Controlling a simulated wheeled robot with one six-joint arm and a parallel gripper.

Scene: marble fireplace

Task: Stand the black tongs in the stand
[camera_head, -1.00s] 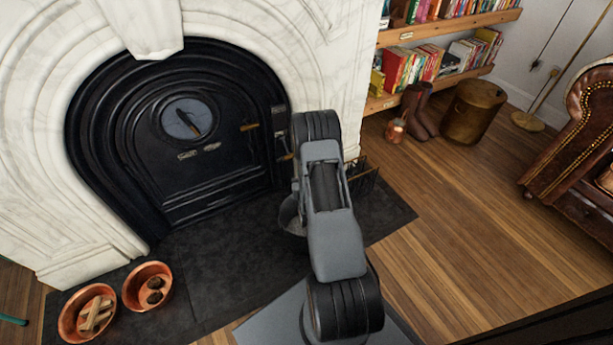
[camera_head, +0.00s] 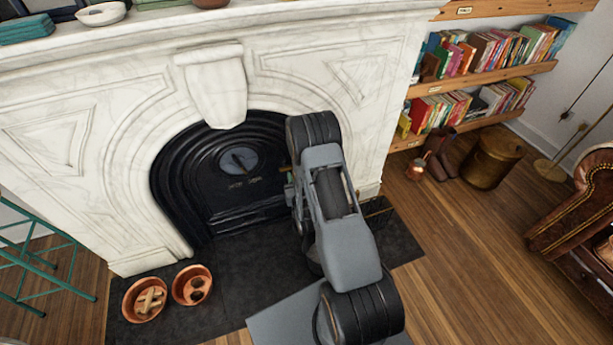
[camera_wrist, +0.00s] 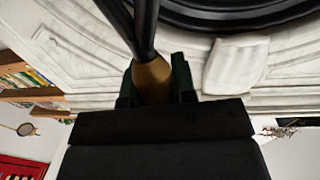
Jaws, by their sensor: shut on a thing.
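In the wrist view my gripper (camera_wrist: 156,88) is shut on the black tongs (camera_wrist: 143,28). Its dark fingers sit on both sides of a brass-coloured collar, and two black rods run from the collar to the top edge of the picture. The rest of the tongs is out of view. In the head view my arm hides the gripper and the tongs. A thin dark barred thing (camera_head: 378,208) shows at the right of my arm on the hearth. It may be the stand, but most of it is hidden.
The white marble fireplace (camera_head: 110,115) with its black arched door (camera_head: 235,185) stands ahead. Copper bowls (camera_head: 145,300) (camera_head: 192,285) sit at the hearth's left. A teal metal frame (camera_head: 40,260) stands at far left. Boots, a brass bin (camera_head: 490,163) and a leather armchair (camera_head: 575,215) stand right. The wood floor between is clear.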

